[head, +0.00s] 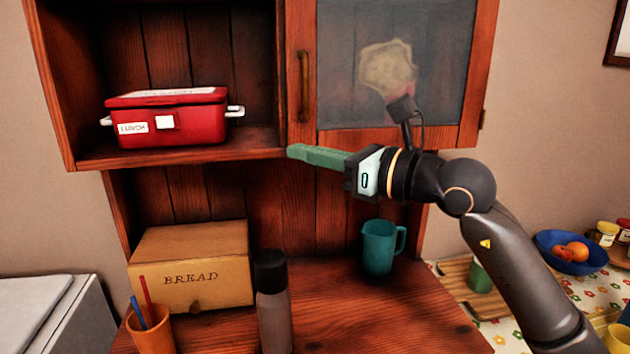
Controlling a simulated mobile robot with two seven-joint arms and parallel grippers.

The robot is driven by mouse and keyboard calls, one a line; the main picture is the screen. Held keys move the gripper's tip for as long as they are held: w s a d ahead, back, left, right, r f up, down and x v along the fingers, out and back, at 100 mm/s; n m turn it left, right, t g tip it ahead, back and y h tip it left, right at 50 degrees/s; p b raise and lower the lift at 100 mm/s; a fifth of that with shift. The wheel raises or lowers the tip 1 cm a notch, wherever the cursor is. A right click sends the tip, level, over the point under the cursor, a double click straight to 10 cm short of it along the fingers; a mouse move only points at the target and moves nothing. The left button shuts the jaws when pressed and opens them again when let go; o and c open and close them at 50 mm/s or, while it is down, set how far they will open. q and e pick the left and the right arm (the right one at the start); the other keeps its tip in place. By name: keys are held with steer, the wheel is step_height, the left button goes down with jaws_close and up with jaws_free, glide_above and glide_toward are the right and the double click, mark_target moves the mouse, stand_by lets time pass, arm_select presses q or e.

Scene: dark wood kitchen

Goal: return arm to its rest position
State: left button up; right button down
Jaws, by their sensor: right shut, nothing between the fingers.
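My right arm (515,265) comes in from the lower right and reaches up across the front of the wooden hutch. My right gripper (292,151) points left, its green fingers together with nothing held. Its tips are in front of the shelf edge, near the lower end of the glass door's handle in the picture; whether they touch anything I cannot tell. The cabinet door (398,60) with a cloudy glass pane looks shut, and a pale round shape shows behind the glass. My left gripper is not in view.
A red lunch box (172,118) sits on the open shelf. Below stand a bread box (190,268), an orange cup (150,330) with straws, a dark bottle (273,310) and a teal jug (378,247). A blue fruit bowl (552,240) is at the right.

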steer(key=s+a+f+m+g+y, duration=0.25)
steer(key=s+f+g+y, duration=0.2)
steer(key=s, duration=0.45)
steer(key=d+f+m+t+h+p, duration=0.1)
steer(key=d+f+m+t+h, duration=0.35)
steer(key=f+m, duration=0.55)
steer(key=w+d+f+m+t+h+p, duration=0.1)
steer(key=d+f+m+t+h+p, duration=0.3)
steer(key=f+m, duration=0.7)
steer(key=d+f+m+t+h+b, duration=0.1)
steer(key=d+f+m+t+h, duration=0.35)
steer(key=m, duration=0.85)
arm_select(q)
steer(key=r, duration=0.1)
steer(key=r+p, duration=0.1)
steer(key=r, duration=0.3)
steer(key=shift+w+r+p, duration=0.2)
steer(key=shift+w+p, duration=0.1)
arm_select(e)
steer(key=s+d+f+m+g+h, duration=0.1)
steer(key=s+f+m+g, duration=0.3)
steer(key=s+f, duration=0.5)
steer(key=s+d+f+m+g+h, duration=0.2)
steer(key=s+f+g, duration=0.4)
steer(key=f, duration=0.8)
steer(key=s+d+m, duration=0.1)
steer(key=s+m, duration=0.1)
steer(key=s, duration=0.1)
steer(key=shift+f, duration=0.3)
steer(key=shift+s+d, duration=0.1)
